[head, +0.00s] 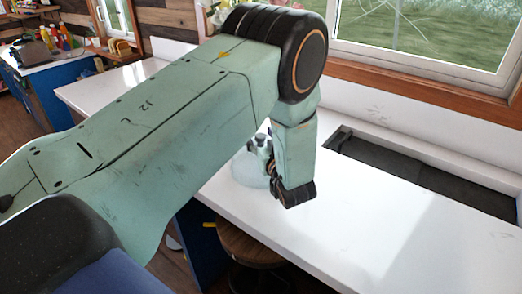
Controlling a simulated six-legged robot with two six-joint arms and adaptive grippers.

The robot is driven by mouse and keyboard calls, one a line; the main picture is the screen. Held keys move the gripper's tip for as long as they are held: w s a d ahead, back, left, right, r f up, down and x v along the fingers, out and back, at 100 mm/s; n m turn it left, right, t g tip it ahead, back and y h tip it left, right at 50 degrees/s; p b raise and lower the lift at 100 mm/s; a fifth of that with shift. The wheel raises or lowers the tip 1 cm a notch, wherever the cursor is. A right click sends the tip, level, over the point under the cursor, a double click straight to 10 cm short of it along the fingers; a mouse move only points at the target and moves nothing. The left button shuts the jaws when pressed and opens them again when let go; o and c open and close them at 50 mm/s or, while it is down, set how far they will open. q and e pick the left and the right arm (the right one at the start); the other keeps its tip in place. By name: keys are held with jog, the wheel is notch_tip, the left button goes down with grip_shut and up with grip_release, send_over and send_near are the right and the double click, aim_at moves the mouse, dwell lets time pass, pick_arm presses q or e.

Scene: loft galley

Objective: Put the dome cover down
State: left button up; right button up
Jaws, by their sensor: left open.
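The dome cover (246,171) is a pale, see-through dome on the white counter (345,215), partly hidden behind my left forearm and wrist. My left gripper (262,150) is at the top of the dome, mostly hidden behind my wrist, with its small dark finger parts just showing. The jaws are open; whether they touch the dome's knob cannot be made out. What lies under the dome cannot be made out. My right gripper is not in view.
A dark sink or recess (410,170) is set in the counter at right, below the window. A brown round stool (250,245) stands under the near counter edge. The counter's front right is clear. Another counter (60,55) with bottles is at far left.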

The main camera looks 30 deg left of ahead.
pick_arm(q)
jog(key=shift+a, duration=0.15)
jog(key=shift+w+a+f, duration=0.15)
jog(key=c, duration=0.3)
jog(key=shift+d, duration=0.25)
jog(key=c, duration=0.6)
jog(key=shift+a, duration=0.2)
grip_shut()
jog(key=shift+d, duration=0.1)
